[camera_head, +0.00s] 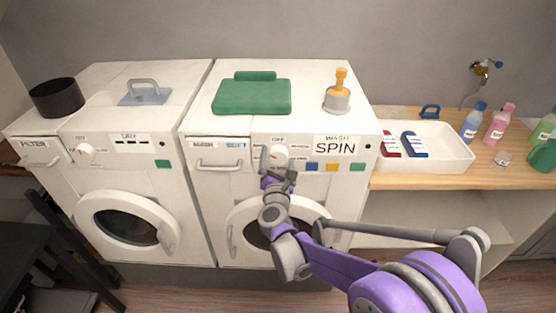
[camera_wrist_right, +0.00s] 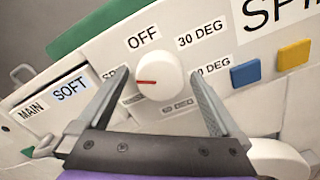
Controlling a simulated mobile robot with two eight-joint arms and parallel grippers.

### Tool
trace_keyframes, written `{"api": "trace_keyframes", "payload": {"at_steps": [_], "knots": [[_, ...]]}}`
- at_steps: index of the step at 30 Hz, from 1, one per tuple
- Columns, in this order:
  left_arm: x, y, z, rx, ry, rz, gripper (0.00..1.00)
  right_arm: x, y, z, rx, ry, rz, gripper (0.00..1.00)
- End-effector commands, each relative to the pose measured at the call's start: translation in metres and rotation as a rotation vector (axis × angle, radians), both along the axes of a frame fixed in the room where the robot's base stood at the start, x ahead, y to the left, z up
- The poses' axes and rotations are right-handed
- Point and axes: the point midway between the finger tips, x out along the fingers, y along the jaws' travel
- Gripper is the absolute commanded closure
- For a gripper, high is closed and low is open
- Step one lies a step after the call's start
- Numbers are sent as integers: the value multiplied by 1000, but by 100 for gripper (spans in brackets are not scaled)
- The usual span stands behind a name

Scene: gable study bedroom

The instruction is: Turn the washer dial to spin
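In the head view the right gripper (camera_head: 279,172) is just in front of the panel. My left gripper is not in view.
The dryer (camera_head: 130,170) stands left of the washer (camera_head: 208,175). Blue, yellow and blue buttons (camera_head: 331,167) sit right of the dial. A white tray (camera_head: 455,150) is on the wooden counter.

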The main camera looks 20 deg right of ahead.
Motion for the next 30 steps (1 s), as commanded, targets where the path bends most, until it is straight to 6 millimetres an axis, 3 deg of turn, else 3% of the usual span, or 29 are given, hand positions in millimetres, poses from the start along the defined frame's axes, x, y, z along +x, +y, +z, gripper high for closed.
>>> {"api": "trace_keyframes", "payload": {"at_steps": [8,21,30], "knots": [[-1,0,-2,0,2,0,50,-12,4,0,0,0,1,0],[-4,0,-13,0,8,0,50,-90,27,-1,0,1,3,0],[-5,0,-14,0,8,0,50,-104,30,0,0,0,0,0]]}}
